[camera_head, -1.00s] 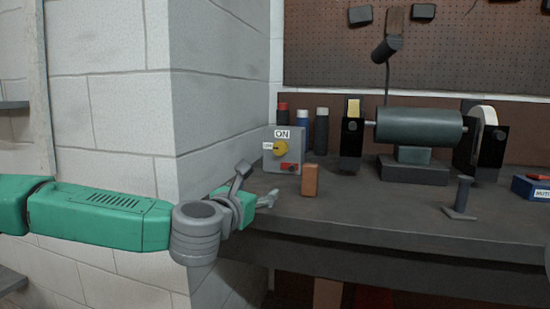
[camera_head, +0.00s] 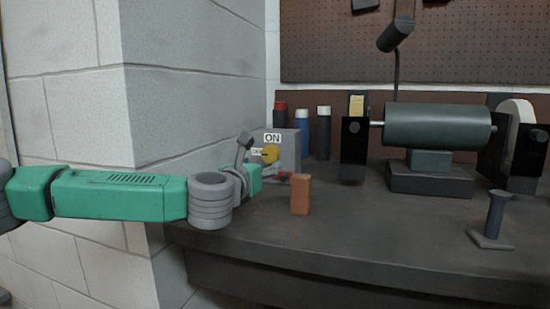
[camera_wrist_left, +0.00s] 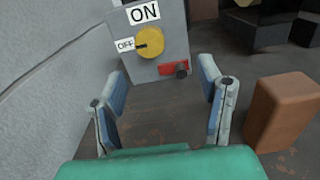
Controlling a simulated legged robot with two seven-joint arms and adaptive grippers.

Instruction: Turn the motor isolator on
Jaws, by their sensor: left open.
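The motor isolator is a grey box (camera_head: 289,143) at the left end of the bench, against the wall corner. It also shows at the top of the left wrist view (camera_wrist_left: 172,15). Its yellow round knob (camera_wrist_left: 150,42) has a dark mark pointing left to the OFF label (camera_wrist_left: 125,45). The ON label (camera_wrist_left: 143,12) is above the knob. A red lever with a dark end (camera_wrist_left: 174,69) sits below. My left gripper (camera_head: 257,160) is open and empty in front of the box, its fingers (camera_wrist_left: 160,85) apart and short of the knob. It partly hides the box in the head view.
An orange-brown block (camera_head: 301,195) stands on the bench just right of my left gripper. Several bottles (camera_head: 303,130) stand behind the box. A grinder-like machine (camera_head: 437,126) and a small dark post (camera_head: 494,215) are to the right. The white block wall (camera_head: 195,80) is close on the left.

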